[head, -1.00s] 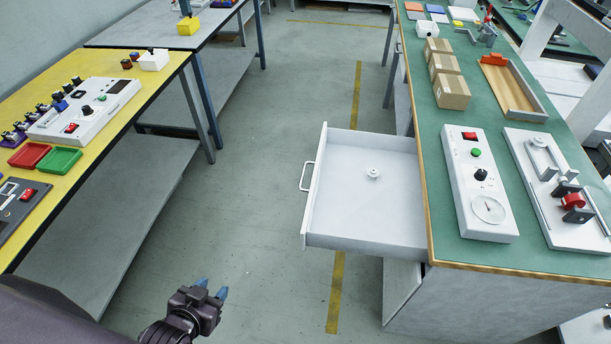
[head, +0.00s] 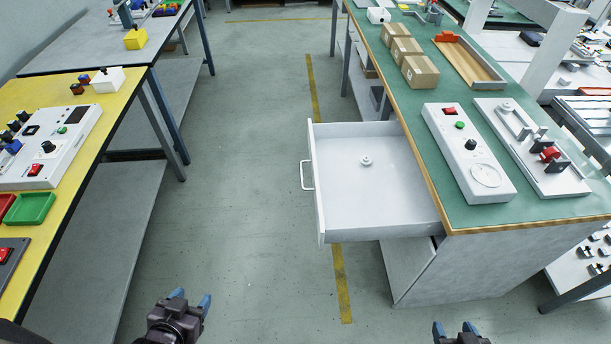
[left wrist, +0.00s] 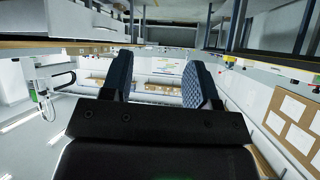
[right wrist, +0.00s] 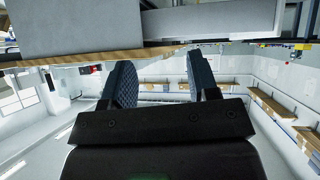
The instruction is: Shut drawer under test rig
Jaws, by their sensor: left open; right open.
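The drawer (head: 337,200) is white and pulled far out to the left from under the green-topped bench on the right. A small round white part (head: 366,161) lies inside it. Its handle (head: 307,175) is on the left-facing front panel. The test rig, a white control box (head: 462,150) with a dial and buttons, stands on the bench above. My left gripper (head: 190,301) is open and empty, low over the floor and left of the drawer. My right gripper (head: 454,329) is open and empty at the bottom edge, in front of the bench's near end. Neither touches the drawer.
The green bench (head: 560,208) also carries cardboard boxes (head: 419,73), a wooden tray (head: 480,68) and a clamp fixture (head: 535,155). A yellow-topped table (head: 62,228) stands at the left. The grey floor (head: 235,190) between them is clear.

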